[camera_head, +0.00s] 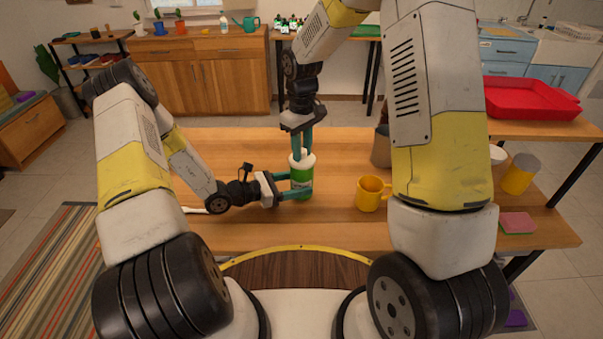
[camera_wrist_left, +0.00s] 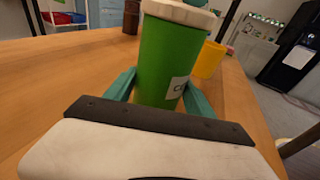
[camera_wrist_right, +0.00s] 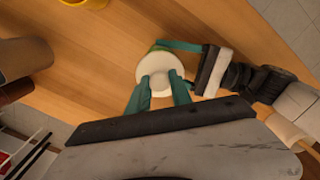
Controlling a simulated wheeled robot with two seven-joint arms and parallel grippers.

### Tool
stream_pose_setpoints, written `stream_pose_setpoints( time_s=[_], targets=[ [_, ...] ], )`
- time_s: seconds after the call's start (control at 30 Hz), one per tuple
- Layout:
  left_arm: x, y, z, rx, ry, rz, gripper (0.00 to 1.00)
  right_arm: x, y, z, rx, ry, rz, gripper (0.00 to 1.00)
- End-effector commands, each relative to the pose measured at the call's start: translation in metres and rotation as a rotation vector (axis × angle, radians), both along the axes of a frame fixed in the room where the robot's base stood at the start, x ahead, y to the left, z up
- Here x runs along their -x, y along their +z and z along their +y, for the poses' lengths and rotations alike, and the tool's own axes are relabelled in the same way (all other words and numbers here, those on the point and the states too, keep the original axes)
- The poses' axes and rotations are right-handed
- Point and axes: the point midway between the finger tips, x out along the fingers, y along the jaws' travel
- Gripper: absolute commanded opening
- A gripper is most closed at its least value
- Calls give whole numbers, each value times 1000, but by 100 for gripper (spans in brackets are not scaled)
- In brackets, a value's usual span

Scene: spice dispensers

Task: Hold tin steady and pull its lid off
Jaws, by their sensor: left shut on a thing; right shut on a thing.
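A green tin (camera_head: 300,186) with a pale label stands upright on the wooden table. Its off-white lid (camera_head: 307,160) sits on its top; no gap shows between them. The tin fills the left wrist view (camera_wrist_left: 165,60), with the lid (camera_wrist_left: 180,12) at the upper edge. My left gripper (camera_head: 296,187) is shut around the tin's body from the left. My right gripper (camera_head: 302,154) points down from above and is shut on the lid. The right wrist view shows the lid (camera_wrist_right: 160,66) between its teal fingers. The lid hides most of the tin there.
A yellow mug (camera_head: 370,195) stands right of the tin. A brown container (camera_head: 380,149) is behind it, partly hidden by my right arm. A yellow-and-grey cylinder (camera_head: 520,174) and a pink-and-green sponge (camera_head: 517,222) are farther right. A red tray (camera_head: 530,97) is beyond.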

Motion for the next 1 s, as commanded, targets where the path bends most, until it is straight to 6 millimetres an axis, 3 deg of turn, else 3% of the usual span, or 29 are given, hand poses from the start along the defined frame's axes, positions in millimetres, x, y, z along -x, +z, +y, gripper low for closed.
stream_pose_setpoints(
  time_s=[0.8,1.0],
  targets=[
    [-3,-4,4,-11,10,5,30,-1,66,3,-4,3,-7,0],
    [-3,-4,4,-12,11,5,30,-1,73,3,-4,3,-6,0]
  ],
)
